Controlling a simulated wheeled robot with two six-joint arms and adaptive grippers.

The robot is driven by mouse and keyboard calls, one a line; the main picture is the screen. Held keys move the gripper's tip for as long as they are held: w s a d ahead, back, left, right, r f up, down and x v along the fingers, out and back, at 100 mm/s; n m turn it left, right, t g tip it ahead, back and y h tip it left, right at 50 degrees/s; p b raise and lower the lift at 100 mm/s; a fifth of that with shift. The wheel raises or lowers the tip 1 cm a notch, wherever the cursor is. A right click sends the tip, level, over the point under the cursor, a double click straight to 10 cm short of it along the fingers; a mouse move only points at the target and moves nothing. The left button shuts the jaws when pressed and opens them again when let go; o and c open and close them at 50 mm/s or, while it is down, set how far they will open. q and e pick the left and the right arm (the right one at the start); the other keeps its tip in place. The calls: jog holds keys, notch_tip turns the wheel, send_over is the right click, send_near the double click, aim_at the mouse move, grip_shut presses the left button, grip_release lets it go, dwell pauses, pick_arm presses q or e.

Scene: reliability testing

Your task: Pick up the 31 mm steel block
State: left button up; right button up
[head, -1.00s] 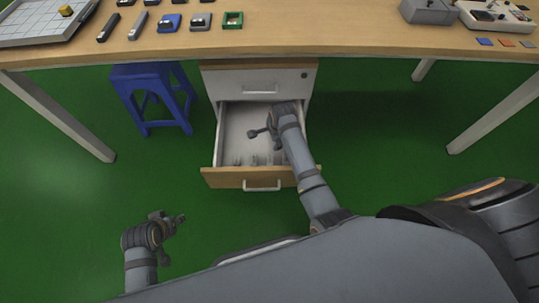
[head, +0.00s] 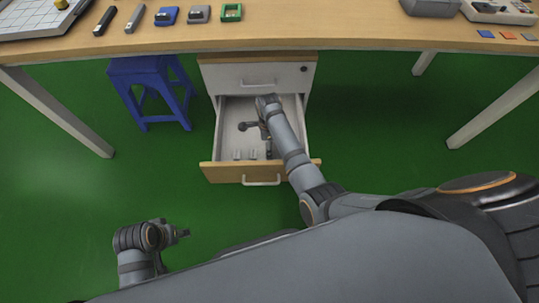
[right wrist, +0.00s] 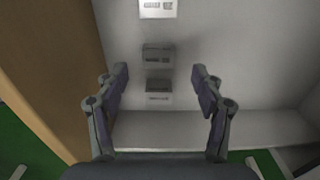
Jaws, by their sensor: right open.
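Several small grey steel blocks lie in a row in the open drawer (head: 231,112). In the right wrist view they are a light block (right wrist: 157,9) at the top, a darker block (right wrist: 157,55) in the middle and another block (right wrist: 159,92) nearest the gripper's base. Their markings are too small to read, so I cannot tell which is 31 mm. My right gripper (right wrist: 160,72) is open and empty, its fingers on either side of the lower two blocks in the picture. My left gripper (head: 184,234) hangs over the green floor away from the drawer; its jaw opening is unclear.
The drawer's wooden front (head: 222,175) and side walls bound the space around my right gripper. The wooden tabletop (head: 330,33) overhangs behind it. A blue stool (head: 150,72) stands left of the drawer cabinet. The green floor around my left gripper is clear.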

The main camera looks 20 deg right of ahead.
jog(key=f, duration=0.2)
jog(key=f+b, duration=0.1)
jog(key=shift+s+d+f, duration=0.1)
jog(key=shift+s+f, duration=0.1)
jog(key=shift+f, duration=0.15)
jog(key=shift+f+b, duration=0.3)
jog(key=shift+f, duration=0.05)
pick_arm(q)
jog(key=f, duration=0.2)
jog(key=d+t, duration=0.1)
jog(key=shift+w+f+h, duration=0.3)
jog(key=shift+f, duration=0.1)
pick_arm(e)
grip_shut()
